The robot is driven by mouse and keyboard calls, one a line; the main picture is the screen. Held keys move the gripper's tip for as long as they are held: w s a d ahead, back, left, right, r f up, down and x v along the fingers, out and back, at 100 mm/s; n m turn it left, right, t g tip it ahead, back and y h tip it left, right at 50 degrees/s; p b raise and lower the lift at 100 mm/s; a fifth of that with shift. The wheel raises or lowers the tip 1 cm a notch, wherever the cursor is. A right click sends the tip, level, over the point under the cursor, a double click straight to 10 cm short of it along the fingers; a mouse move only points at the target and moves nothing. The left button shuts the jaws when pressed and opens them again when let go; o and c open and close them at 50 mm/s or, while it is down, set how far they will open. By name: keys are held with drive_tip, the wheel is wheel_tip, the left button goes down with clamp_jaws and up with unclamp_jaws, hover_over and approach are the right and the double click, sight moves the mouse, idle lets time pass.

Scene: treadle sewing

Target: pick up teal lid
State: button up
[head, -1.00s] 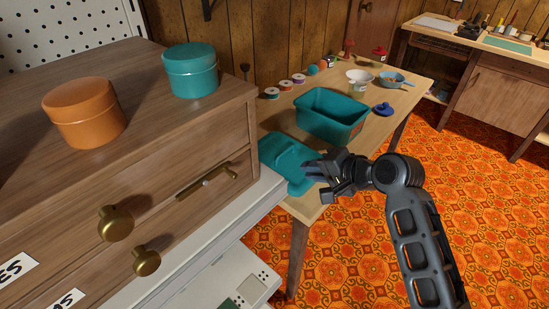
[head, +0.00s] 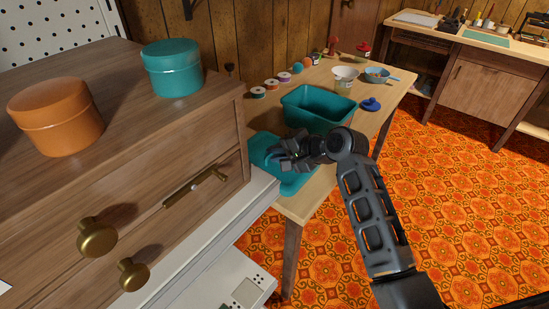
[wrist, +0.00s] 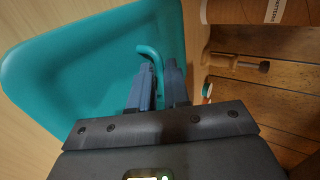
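The teal lid (head: 262,150) lies flat at the near left end of the light wooden table, beside the drawer cabinet. In the wrist view the teal lid (wrist: 70,70) fills the left side, and its raised curved handle (wrist: 152,56) runs between my fingers. My gripper (head: 280,158) is over the lid, and in the wrist view its two fingers (wrist: 159,85) stand close together on either side of the handle, looking shut on it. Part of the lid is hidden behind my gripper in the head view. I see no clear gap under the lid.
An open teal bin (head: 300,112) stands just behind my gripper. The wooden cabinet (head: 190,150) on the left carries an orange tin (head: 55,120) and a teal tin (head: 172,70).

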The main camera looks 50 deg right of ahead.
clamp_jaws()
idle(0.5)
